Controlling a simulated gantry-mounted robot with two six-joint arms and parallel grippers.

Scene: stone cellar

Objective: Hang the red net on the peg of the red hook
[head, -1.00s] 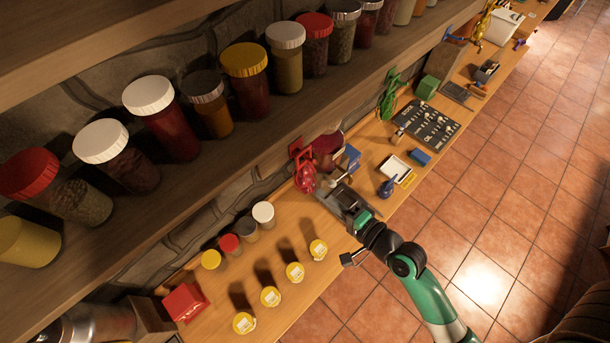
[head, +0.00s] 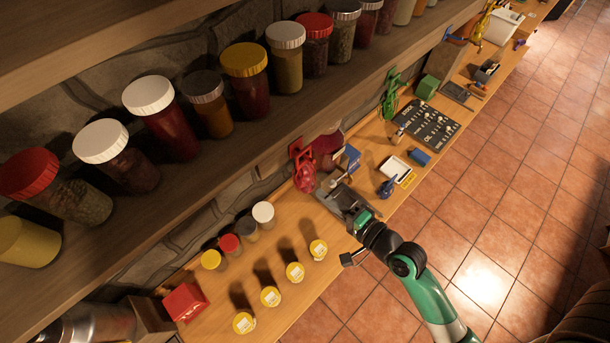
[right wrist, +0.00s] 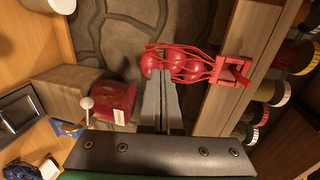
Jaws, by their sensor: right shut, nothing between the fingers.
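The red hook (head: 296,148) is fixed under the shelf against the back wall; it also shows in the right wrist view (right wrist: 236,72). The red net (head: 304,176), holding round red things, is at the hook. In the right wrist view the net (right wrist: 190,64) stretches from the hook to the fingertips, its strands converging at the hook. Whether its loop is fully over the peg I cannot tell. My right gripper (head: 328,191) is shut and empty, its tips (right wrist: 168,78) close beside or touching the net's round end. My left gripper is not in view.
A shelf of jars (head: 166,118) overhangs the wooden counter. Small lidded jars (head: 230,245) and yellow-lidded pots (head: 295,272) stand left of my arm. A green net (head: 389,98) hangs farther right. A white tray (head: 396,167) and a dark board (head: 428,124) lie beyond my gripper.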

